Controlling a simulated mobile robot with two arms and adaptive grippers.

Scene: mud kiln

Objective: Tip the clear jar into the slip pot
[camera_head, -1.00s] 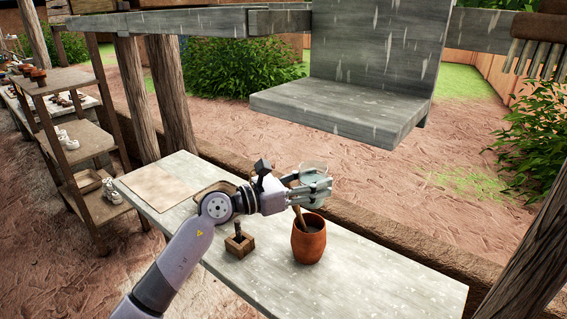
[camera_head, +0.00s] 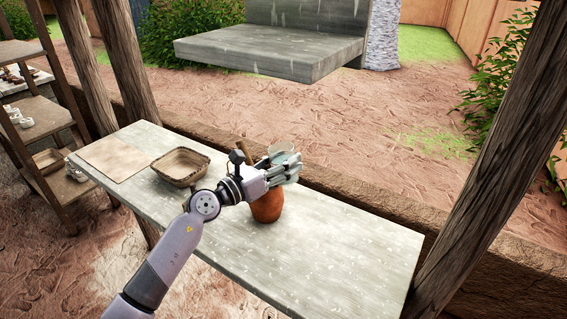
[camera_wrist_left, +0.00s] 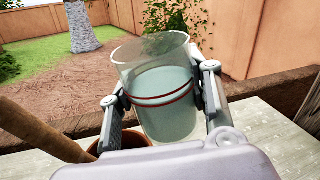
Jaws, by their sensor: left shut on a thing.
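My left gripper (camera_head: 284,168) is shut on the clear jar (camera_head: 282,153). In the left wrist view the jar (camera_wrist_left: 160,95) sits between the two fingers, tilted a little, with pale blue-green liquid and a red band. The slip pot (camera_head: 267,208) is a reddish-brown clay pot standing on the table below the gripper. My gripper and the jar hide its mouth in the head view. Part of its rim (camera_wrist_left: 100,147) shows below the jar in the left wrist view. A wooden stick (camera_wrist_left: 40,130) leans out of the pot. My right gripper is not in view.
The grey table (camera_head: 340,245) is clear to the right of the pot. A woven basket (camera_head: 180,166) and a pale board (camera_head: 113,159) lie on its left part. A wooden post (camera_head: 480,160) stands at the right, and a low mud wall (camera_head: 390,205) runs behind the table.

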